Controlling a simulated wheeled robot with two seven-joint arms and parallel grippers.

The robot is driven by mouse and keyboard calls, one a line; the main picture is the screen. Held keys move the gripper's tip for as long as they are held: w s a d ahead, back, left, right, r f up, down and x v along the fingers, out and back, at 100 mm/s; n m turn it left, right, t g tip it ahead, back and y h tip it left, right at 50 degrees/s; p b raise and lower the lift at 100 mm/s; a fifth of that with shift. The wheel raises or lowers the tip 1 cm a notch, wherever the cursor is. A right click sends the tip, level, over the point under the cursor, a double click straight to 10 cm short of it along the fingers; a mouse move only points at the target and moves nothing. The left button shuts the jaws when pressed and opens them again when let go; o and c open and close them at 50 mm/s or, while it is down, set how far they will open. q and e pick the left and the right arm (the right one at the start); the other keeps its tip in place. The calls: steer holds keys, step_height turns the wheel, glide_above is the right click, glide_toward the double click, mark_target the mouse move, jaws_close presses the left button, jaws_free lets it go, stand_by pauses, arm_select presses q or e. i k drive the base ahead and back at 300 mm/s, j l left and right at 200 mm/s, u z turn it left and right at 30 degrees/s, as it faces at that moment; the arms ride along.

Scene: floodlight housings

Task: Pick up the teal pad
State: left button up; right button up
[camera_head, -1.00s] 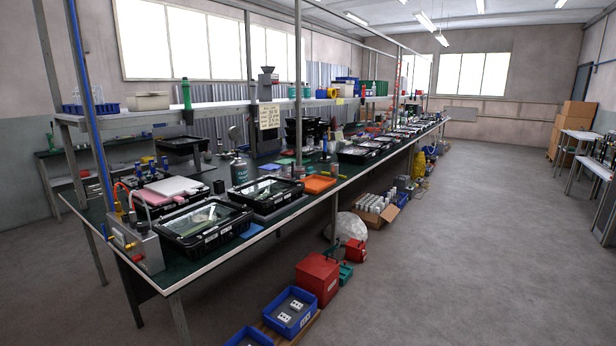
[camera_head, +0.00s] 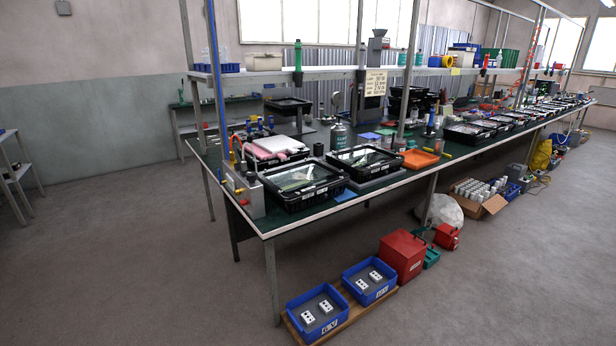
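Several small flat pads lie on the dark green workbench top (camera_head: 235,172), and the colours are hard to separate at this size. A small greenish-teal flat piece (camera_head: 386,132) lies towards the back of the bench, beside a blue flat pad (camera_head: 370,136). Another blue pad (camera_head: 346,196) lies at the front edge, beside the black floodlight housings. I cannot tell for certain which is the teal pad. Neither of my grippers is in view.
Black housings (camera_head: 296,200) line the bench front. Blue crates (camera_head: 318,312) and a red box (camera_head: 402,257) sit on the floor in front.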

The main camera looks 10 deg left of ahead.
mark_target(411, 145)
steer(key=i+l+z, duration=0.35)
steer(key=i+l, duration=0.2)
steer(key=i+l+z, duration=0.3)
steer(key=i, duration=0.45)
steer(key=i+l+z, duration=0.35)
steer(key=i, duration=0.35)
steer(key=i+j+z, duration=0.1)
steer(key=i+z, duration=0.2)
steer(key=i, duration=0.35)
steer(key=i+u, duration=0.15)
steer(key=i, duration=0.3)
steer(key=i+l+u, duration=0.15)
steer(key=i, duration=0.3)
steer(key=i+l+u, duration=0.15)
steer(key=i, duration=0.3)
